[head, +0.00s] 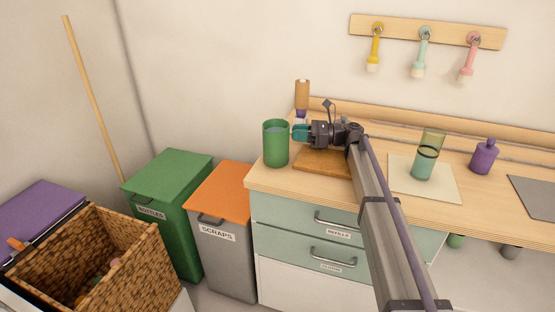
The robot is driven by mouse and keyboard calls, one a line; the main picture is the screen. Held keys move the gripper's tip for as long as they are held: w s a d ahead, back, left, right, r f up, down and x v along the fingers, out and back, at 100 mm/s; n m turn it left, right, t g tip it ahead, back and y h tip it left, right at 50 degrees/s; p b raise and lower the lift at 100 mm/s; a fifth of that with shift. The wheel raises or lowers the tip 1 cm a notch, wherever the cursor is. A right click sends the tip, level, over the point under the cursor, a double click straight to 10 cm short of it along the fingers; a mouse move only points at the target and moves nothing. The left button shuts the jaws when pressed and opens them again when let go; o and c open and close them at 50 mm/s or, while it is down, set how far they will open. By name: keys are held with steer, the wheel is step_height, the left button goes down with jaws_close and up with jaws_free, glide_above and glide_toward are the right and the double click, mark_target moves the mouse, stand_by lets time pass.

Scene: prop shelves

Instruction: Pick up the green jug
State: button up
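The green jug (275,146) is upright at the left end of the wooden counter, in the head view. Its open top faces up and the inside looks dark green. I cannot tell whether its base rests on the counter or is just above it. My gripper (300,132) is level with the jug's upper part, on its right side, pointing left at it. Teal parts at the gripper's tip are close to or touching the jug's wall. The finger gap is too small and hidden to read.
A brown board (322,165) lies under my gripper. A glass (426,160) on a pale mat (446,182) and a purple bottle (484,157) are to the right. Green (170,175) and orange-lidded (222,185) bins stand left of the counter.

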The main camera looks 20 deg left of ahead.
steer(key=x, duration=0.7)
steer(key=shift+s+a+r, duration=0.1)
steer(key=shift+r, duration=0.15)
jaws_close()
